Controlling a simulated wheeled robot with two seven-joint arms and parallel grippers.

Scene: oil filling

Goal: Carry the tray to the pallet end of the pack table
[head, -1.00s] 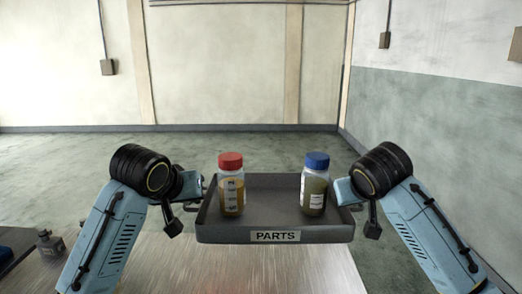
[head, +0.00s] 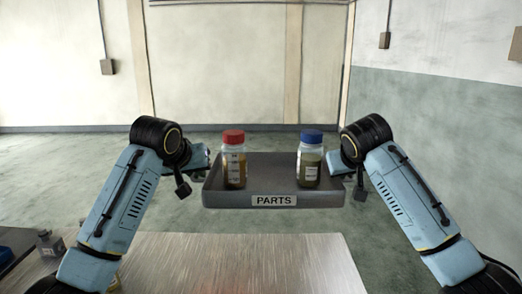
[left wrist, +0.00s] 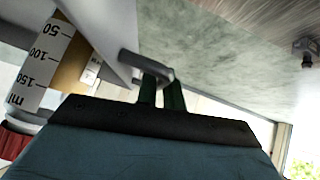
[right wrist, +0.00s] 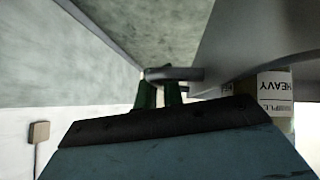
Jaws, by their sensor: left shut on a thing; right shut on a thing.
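The grey tray (head: 273,200) with a PARTS label is held up level, past the far edge of the metal table (head: 235,262) in the head view. A red-capped bottle (head: 234,160) with amber liquid stands upright in its left part. A blue-capped bottle (head: 310,160) with darker contents stands upright in its right part. My left gripper (head: 205,172) is shut on the tray's left handle, which shows in the left wrist view (left wrist: 145,66). My right gripper (head: 346,172) is shut on the right handle, seen in the right wrist view (right wrist: 175,74).
A small dark grey object (head: 49,243) and part of a blue item (head: 5,255) lie at the lower left. The table's visible middle is bare. Open green floor (head: 60,180) lies beyond the table, up to the walls.

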